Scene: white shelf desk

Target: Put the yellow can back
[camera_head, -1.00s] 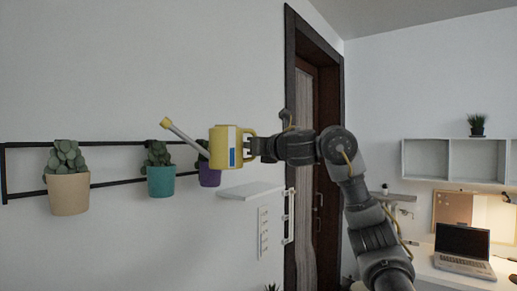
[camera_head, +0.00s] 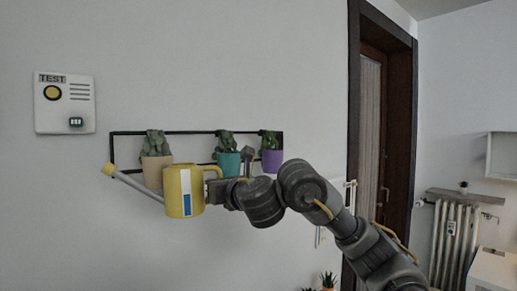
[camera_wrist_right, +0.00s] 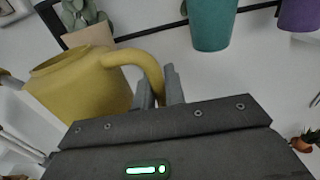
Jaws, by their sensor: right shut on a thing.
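The yellow can (camera_head: 185,192) is a watering can with a long grey spout, a yellow tip and a white and blue label. It is held in the air in front of the wall in the head view. My right gripper (camera_head: 216,192) is shut on its handle at the can's right side. In the right wrist view the can (camera_wrist_right: 85,88) fills the left, its handle between the fingers of my right gripper (camera_wrist_right: 160,92). The can looks upright in the head view. My left gripper is not in view.
A black wall rack (camera_head: 190,132) holds a beige pot (camera_head: 153,171), a teal pot (camera_head: 228,163) and a purple pot (camera_head: 271,160) with plants, behind the can. A white panel (camera_head: 64,103) hangs at upper left. A dark door frame (camera_head: 354,90) and a radiator (camera_head: 455,240) are to the right.

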